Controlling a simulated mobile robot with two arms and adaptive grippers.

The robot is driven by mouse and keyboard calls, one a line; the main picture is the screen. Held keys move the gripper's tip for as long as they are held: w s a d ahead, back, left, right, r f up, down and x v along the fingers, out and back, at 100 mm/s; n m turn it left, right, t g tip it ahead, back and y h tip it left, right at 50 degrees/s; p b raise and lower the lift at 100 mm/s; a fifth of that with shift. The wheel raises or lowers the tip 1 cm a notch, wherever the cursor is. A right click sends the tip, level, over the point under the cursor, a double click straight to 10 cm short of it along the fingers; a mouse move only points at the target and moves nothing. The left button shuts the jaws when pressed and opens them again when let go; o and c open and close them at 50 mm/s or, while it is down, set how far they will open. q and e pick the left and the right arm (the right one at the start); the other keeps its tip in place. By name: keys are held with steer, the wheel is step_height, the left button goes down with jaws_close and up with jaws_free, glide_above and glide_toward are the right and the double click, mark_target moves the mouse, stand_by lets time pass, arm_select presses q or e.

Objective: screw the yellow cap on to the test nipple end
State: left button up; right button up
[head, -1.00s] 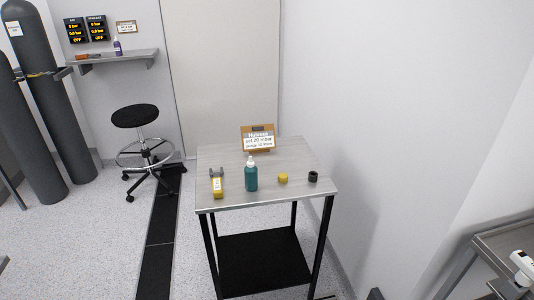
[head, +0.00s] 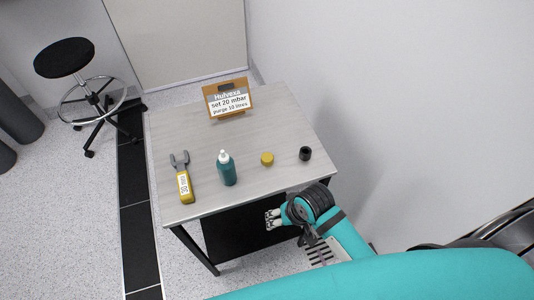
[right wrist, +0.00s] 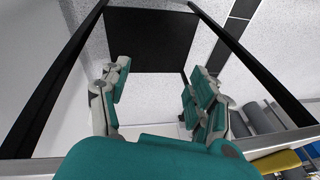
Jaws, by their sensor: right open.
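The yellow cap (head: 267,158) sits on the grey table top (head: 190,130), between the teal bottle and a small black ring-shaped piece. No test nipple can be made out in these frames. My right gripper (head: 271,218) is at the table's front edge, nearer to me than the cap and apart from it. In the right wrist view my right gripper (right wrist: 158,88) has its fingers wide apart with nothing between them. My left gripper is not in view.
A yellow-handled wrench (head: 184,182), the teal bottle (head: 227,170) and the black piece (head: 305,153) stand or lie along the table front. A sign (head: 229,99) stands at the back. A stool (head: 70,62) is at left; a wall is at right. The table middle is clear.

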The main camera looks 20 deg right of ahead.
steer(key=w+a+r+m, duration=0.1)
steer(key=w+r+m, duration=0.1)
steer(key=r, duration=0.3)
steer(key=w+a+r+m, duration=0.2)
steer(key=r, duration=0.3)
steer(key=w+a+r+m+g+y+p, duration=0.1)
steer(key=w+a+r, duration=0.1)
steer(key=w+r, duration=0.1)
steer(key=shift+a+r+m, duration=0.2)
steer(key=shift+r+m, duration=0.2)
steer(key=shift+r, duration=0.5)
steer(key=w+d+r+m+g+h, duration=0.25)
steer(key=w+d+r+m, duration=0.25)
steer(key=w+r+m, duration=0.5)
steer(key=m, duration=0.1)
glide_above(267, 157)
steer(key=shift+t+h, duration=0.25)
steer(key=f, duration=1)
steer(key=shift+a+f, duration=0.2)
steer(key=shift+f, duration=0.05)
steer(key=shift+d+f+p, duration=0.2)
steer(key=shift+f+p, duration=0.2)
steer(key=shift+f, duration=2.3)
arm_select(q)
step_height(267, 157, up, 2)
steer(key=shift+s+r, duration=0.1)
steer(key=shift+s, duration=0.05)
arm_select(e)
steer(key=c, duration=0.9)
steer(key=shift+r, duration=0.1)
